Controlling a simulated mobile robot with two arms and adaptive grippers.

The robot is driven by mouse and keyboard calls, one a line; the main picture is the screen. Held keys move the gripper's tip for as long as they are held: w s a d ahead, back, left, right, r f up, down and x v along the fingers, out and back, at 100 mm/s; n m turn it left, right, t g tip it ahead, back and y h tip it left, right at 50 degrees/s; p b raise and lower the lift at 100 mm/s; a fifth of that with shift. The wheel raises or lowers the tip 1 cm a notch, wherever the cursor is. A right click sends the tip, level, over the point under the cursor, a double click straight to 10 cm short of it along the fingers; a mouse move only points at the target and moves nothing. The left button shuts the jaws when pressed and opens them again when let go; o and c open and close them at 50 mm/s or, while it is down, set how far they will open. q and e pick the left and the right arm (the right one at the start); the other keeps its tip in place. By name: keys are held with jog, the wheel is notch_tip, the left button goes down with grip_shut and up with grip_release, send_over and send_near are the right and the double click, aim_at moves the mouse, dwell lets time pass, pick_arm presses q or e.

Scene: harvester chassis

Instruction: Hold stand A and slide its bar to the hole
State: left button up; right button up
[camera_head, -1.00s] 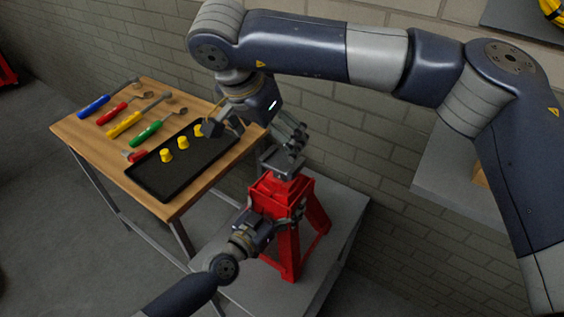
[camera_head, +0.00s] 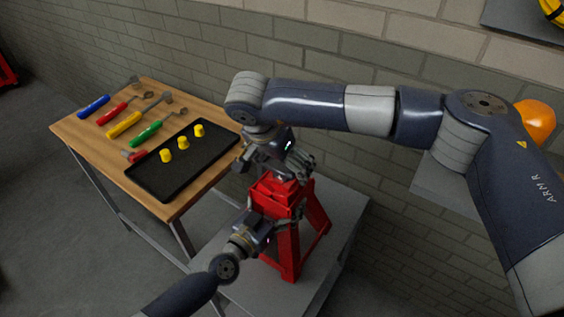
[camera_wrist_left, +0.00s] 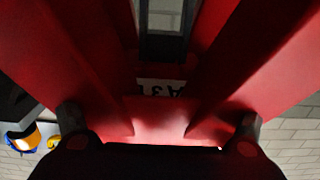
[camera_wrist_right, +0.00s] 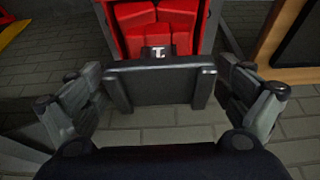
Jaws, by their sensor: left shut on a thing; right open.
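The red stand (camera_head: 289,250) stands upright on a grey platform. It fills the left wrist view (camera_wrist_left: 90,60), with a white label reading upside down, partly "A3". My left gripper (camera_head: 272,222) is shut on the stand's body below its top. My right gripper (camera_head: 298,166) is open, pointing down over the stand's top. In the right wrist view, the dark flat head of the bar (camera_wrist_right: 160,88) lies between the open fingers, with gaps at both sides. A small "T" label shows beyond it. In the head view the right gripper mostly hides the bar. The hole is not clearly visible.
A wooden table (camera_head: 75,130) at the left holds several coloured-handled tools and a black tray (camera_head: 190,175) with yellow caps (camera_head: 182,142). A brick wall stands behind. The grey platform (camera_head: 335,230) has free room right of the stand.

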jog(key=shift+c, duration=0.2)
jog(key=c, duration=1.5)
pick_arm(q)
jog(key=shift+a+f, duration=0.1)
pick_arm(e)
notch_tip(320, 180, up, 5)
jog(key=shift+w+f, duration=0.1)
jog(key=shift+f, duration=0.05)
jog(key=o, duration=1.5)
jog(key=shift+o, duration=0.2)
jog(key=shift+f, duration=0.1)
jog(key=v, duration=1.2)
pick_arm(q)
jog(key=shift+f, duration=0.1)
pick_arm(e)
jog(key=shift+d, duration=0.1)
